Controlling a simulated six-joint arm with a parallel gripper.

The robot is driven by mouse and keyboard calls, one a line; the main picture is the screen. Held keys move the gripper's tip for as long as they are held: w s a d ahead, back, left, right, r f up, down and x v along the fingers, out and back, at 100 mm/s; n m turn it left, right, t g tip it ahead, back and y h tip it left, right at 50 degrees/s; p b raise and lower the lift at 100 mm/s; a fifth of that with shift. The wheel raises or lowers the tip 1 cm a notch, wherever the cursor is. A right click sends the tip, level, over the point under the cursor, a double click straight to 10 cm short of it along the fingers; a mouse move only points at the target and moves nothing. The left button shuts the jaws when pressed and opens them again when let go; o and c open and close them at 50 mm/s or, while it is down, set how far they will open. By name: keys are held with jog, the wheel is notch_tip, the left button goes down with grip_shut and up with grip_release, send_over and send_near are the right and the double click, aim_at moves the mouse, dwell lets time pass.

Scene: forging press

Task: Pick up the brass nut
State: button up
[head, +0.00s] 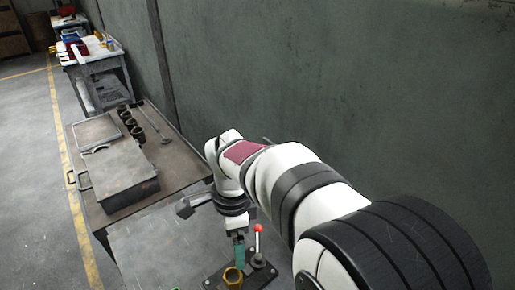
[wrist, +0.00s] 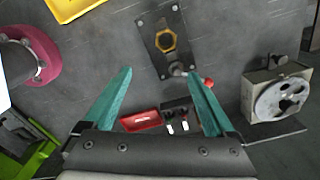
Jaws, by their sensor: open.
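The brass nut (wrist: 159,40) is a yellow hexagonal ring on a dark rectangular plate (wrist: 148,22), at the top middle of the wrist view. In the head view the nut (head: 233,279) shows at the bottom edge, on the same plate. My gripper (wrist: 160,73) is open, its two teal fingers spread wide with nothing between their tips. The nut appears beyond the fingertips in the wrist view, roughly centred between them. In the head view my gripper (head: 239,250) shows as a teal finger just behind the nut; I cannot tell the height gap.
A lever with a red knob (head: 258,229) stands on the plate close beside the nut. The wrist view also shows a red tray (wrist: 140,121), a grey device with a reel (wrist: 280,98), a pink ring-shaped part (wrist: 47,55) and a yellow tray (wrist: 68,8). A metal case (head: 118,178) lies farther back.

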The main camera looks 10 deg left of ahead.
aim_at(232, 279)
jog(key=shift+m, duration=0.3)
jog(key=f, duration=0.5)
jog(key=a+f, duration=0.1)
jog(key=f, duration=0.5)
jog(key=a+f, duration=0.1)
jog(key=f, duration=0.4)
jog(key=shift+w+f, duration=0.2)
jog(key=shift+f, duration=0.2)
grip_shut()
